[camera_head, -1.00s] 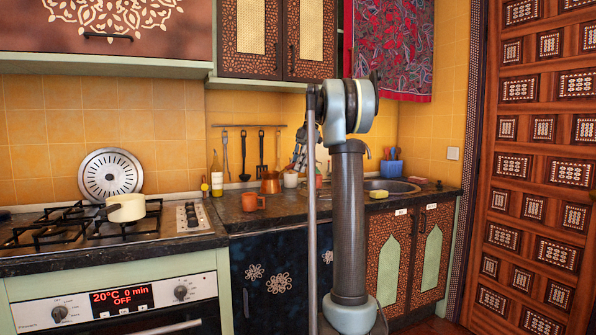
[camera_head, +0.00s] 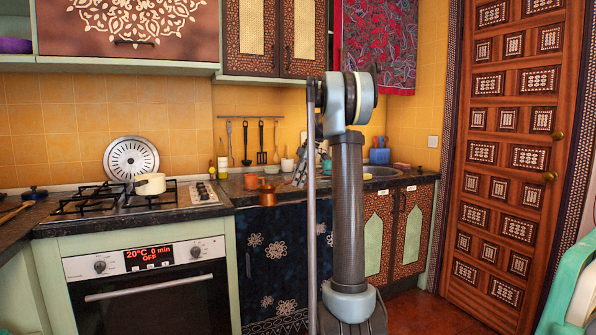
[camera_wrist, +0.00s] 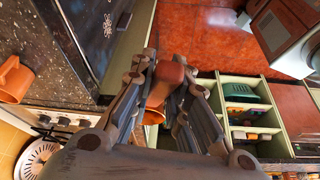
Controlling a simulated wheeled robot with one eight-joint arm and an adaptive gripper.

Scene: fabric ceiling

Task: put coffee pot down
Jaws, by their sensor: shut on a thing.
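The copper-coloured coffee pot (camera_head: 268,197) shows in the head view in front of the counter's front edge, partly against the dark cabinet front. My gripper is shut on its brown handle, seen between the fingers (camera_wrist: 170,75) in the wrist view. Part of the pot's orange-copper body (camera_wrist: 153,117) shows below the handle, with the rest hidden by the fingers. In the head view my gripper (camera_head: 297,172) is partly hidden by my arm. The dark countertop (camera_wrist: 45,60) lies left of the fingers in the wrist view.
An orange mug (camera_head: 252,181) stands on the counter, also in the wrist view (camera_wrist: 12,80). The gas stove (camera_head: 120,198) with a cream pot (camera_head: 150,184) is to the left. A white utensil cup (camera_head: 287,164) and a sink are behind my arm.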

